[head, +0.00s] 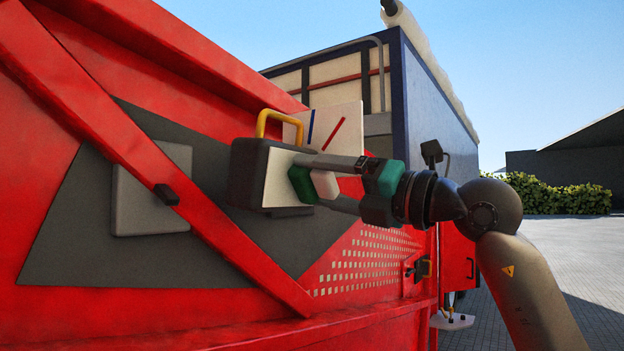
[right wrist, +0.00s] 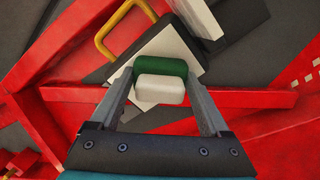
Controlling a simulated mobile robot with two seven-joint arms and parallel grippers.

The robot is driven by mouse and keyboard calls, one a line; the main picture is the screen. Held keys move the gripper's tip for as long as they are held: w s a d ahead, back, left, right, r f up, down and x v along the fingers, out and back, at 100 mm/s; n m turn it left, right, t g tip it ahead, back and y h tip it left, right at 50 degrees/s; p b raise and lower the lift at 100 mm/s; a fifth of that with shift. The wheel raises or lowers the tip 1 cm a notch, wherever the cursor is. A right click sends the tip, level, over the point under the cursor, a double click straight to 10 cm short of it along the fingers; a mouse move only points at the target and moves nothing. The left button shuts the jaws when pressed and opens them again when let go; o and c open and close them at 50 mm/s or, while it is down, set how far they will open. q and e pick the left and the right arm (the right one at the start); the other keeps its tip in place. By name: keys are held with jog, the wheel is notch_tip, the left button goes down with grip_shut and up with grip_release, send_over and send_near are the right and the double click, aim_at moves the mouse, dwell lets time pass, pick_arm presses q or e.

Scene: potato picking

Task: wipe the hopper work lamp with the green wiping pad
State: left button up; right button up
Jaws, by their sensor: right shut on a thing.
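The work lamp (head: 249,172) is a dark box with a pale front face and a yellow handle on top, mounted on the red hopper side in the head view. It also shows in the right wrist view (right wrist: 152,50), its pale face partly hidden by the pad. My right gripper (head: 313,181) is shut on the wiping pad, which has a green face (head: 301,184) and a white back (head: 325,184). The pad is at the lamp's pale face; I cannot tell for certain whether it touches. The pad also sits between the fingers in the right wrist view (right wrist: 160,81). My left gripper is not in view.
A red diagonal beam (head: 135,145) crosses the hopper side left of the lamp. A white board with blue and red strokes (head: 334,128) stands behind the lamp. A perforated red panel (head: 365,262) lies below. Open paving (head: 575,245) is at the right.

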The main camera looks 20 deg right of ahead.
aim_at(272, 177)
jog(key=shift+w+d+p, duration=0.3)
jog(key=shift+w+d, duration=0.3)
jog(key=shift+d, duration=0.2)
jog(key=shift+w+d+p, duration=0.25)
jog(key=shift+w+d, duration=0.35)
jog(key=shift+d, duration=0.2)
jog(key=shift+s+a+b, duration=0.15)
jog(key=shift+s+a, duration=0.5)
jog(key=shift+a, duration=0.25)
jog(key=shift+s+a+b, duration=0.15)
jog(key=shift+s+a, duration=0.45)
jog(key=shift+a, duration=0.25)
jog(key=shift+s+a+b, duration=0.2)
jog(key=shift+s+a, duration=0.7)
jog(key=shift+a, duration=0.25)
jog(key=shift+s+a+b, duration=0.2)
jog(key=shift+s+a, duration=0.7)
jog(key=shift+a, duration=0.2)
jog(key=shift+s+d+f+b, duration=0.2)
jog(key=shift+s+d+b, duration=0.1)
jog(key=shift+s+b, duration=0.1)
jog(key=b+v, duration=0.1)
jog(key=v, duration=0.1)
jog(key=shift+s+d, duration=0.2)
jog(key=shift+d, duration=0.05)
jog(key=shift+b+v, duration=0.8)
jog(key=shift+v, duration=0.4)
